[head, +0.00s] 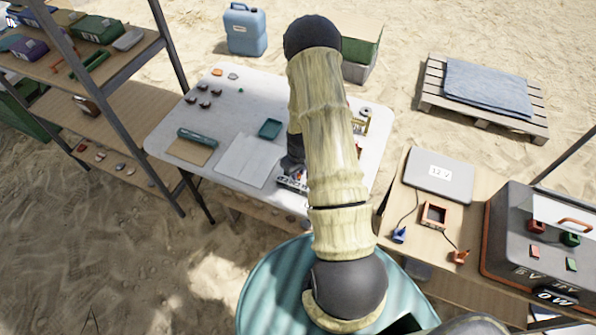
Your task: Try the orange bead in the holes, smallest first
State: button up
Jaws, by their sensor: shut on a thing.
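My gripper (293,183) is low over the near right part of the white table (230,108), just left of my arm's thick middle link. It is small in view and partly covered by my own arm. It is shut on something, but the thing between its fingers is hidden. I cannot make out the orange bead there. A small orange piece (217,72) lies at the table's far left corner, too small to identify. No holes can be clearly told; a small yellowish object (361,120) stands partly behind my arm at the table's right side.
A side bench (415,215) with a laptop (440,174) stands right, shelves left. The table's far middle is mostly clear.

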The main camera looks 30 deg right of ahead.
dwell(0.7)
jog(key=o, duration=1.2)
jog(key=shift+o, duration=0.2)
jog(key=shift+r+p, duration=2)
jog(key=shift+r, duration=0.95)
jog(key=shift+w+a+r, duration=0.1)
jog(key=shift+a+r, duration=0.05)
jog(key=shift+r, duration=0.3)
jog(key=s+a+r, duration=0.1)
jog(key=a+r, duration=0.2)
jog(key=r, duration=0.4)
jog(key=s+a+r, duration=0.1)
jog(key=a+r, duration=0.2)
jog(key=r, duration=0.4)
jog(key=s+a+r+m+t, duration=0.1)
jog(key=s+a+r, duration=0.6)
jog(key=s+r, duration=0.3)
notch_tip(320, 180, up, 2)
jog(key=shift+s+a+r+m+t, duration=0.1)
jog(key=shift+s+a+m+t, duration=0.05)
jog(key=shift+s+m+t, duration=0.15)
